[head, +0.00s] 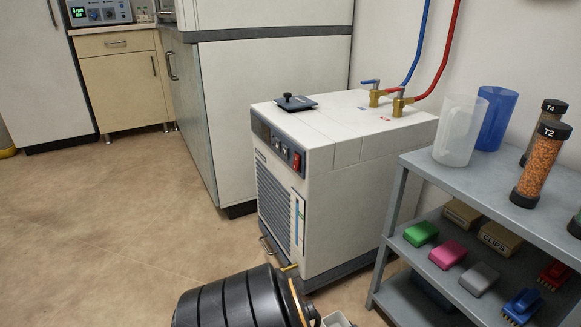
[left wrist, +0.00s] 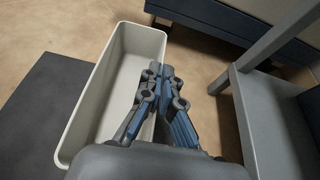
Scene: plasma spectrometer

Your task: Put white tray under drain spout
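The white tray (left wrist: 88,100) is a long, open, empty box in the left wrist view. In the head view only a small part of it (head: 337,319) shows at the bottom edge, beside my black left arm. My left gripper (left wrist: 165,76) is at the tray's right long wall, its fingers close together and apparently pinching the rim. A short brass piece (head: 290,267), apparently the drain spout, sticks out low on the front of the white chiller (head: 330,215), just above my arm. My right gripper is not in view.
The brown floor (head: 110,220) is clear on the left.

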